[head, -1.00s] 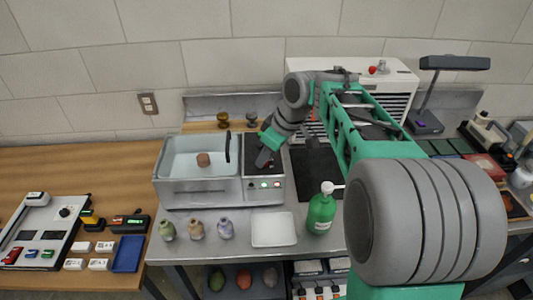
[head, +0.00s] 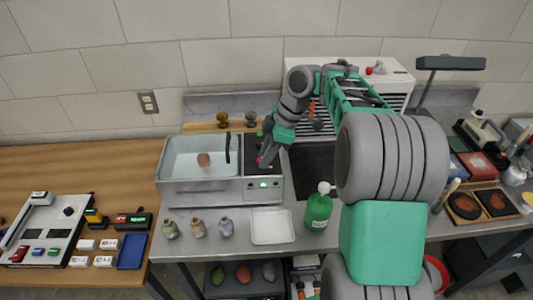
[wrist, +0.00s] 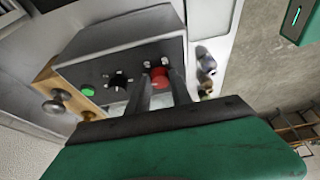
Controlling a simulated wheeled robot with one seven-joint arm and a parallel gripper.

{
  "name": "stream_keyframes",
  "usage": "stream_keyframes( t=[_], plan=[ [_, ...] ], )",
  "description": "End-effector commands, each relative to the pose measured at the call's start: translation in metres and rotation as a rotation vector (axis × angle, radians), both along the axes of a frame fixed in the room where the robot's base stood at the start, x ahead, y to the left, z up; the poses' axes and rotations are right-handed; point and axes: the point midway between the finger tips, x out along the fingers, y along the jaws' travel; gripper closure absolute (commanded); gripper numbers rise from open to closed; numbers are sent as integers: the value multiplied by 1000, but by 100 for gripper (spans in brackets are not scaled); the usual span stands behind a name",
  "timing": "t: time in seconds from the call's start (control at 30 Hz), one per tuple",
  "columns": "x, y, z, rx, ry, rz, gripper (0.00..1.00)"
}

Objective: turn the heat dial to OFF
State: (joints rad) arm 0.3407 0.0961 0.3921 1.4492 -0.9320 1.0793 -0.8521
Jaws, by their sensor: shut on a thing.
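The water bath's control box (head: 263,191) is on the right side of the steel bath. In the wrist view its top panel (wrist: 118,66) has a red dial (wrist: 159,77), a black dial (wrist: 118,81) with white marks and a green button (wrist: 89,91). My gripper (wrist: 158,88) has its two dark fingers on either side of the red dial and is shut on it. In the head view my gripper (head: 264,160) is low over the panel and hides most of the dials. I cannot read the dial's labels.
The open bath (head: 180,185) with a brown lump (head: 204,160) in it is just left. A green bottle (head: 318,208) and a white tray (head: 272,227) stand in front. Small vases (head: 198,228) stand at the front left. Two knobbed objects (head: 251,118) are behind the box.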

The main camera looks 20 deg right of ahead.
Motion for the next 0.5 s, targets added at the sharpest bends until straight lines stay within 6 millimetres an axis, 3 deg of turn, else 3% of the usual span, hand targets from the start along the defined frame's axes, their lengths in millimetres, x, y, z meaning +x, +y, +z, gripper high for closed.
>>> stream_keyframes(
  t=[0.37,0.4,0.5],
  plan=[
    [0,0,0,0,1,6,100],
    [0,0,0,0,1,6,72],
    [0,0,0,0,1,6,64]
  ],
)
